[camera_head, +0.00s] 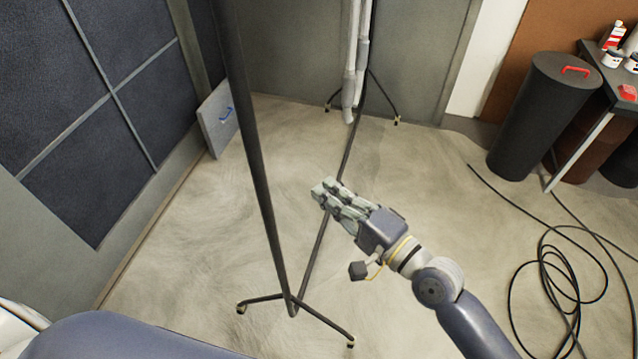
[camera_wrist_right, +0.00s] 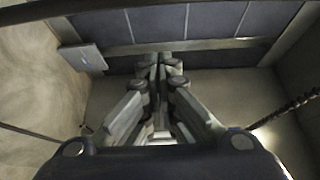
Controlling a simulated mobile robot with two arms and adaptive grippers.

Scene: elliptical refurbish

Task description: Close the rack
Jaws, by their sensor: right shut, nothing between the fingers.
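The rack is a dark metal stand on casters. Its near pole (camera_head: 258,170) rises left of centre from a splayed foot, and a low bar runs along the floor to a far foot near the back wall. My right gripper (camera_head: 325,192) is shut and empty, to the right of the near pole and apart from it in the picture. It covers part of the low bar. In the right wrist view the fingers (camera_wrist_right: 160,64) are together with nothing between them. A dark bar crosses the top left there. My left gripper is out of view. The rack's top is out of frame.
White pipes (camera_head: 356,60) stand at the far end of the rack. A black bin (camera_head: 545,115), a table and coiled cable (camera_head: 550,285) lie to the right. The floor between is clear.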

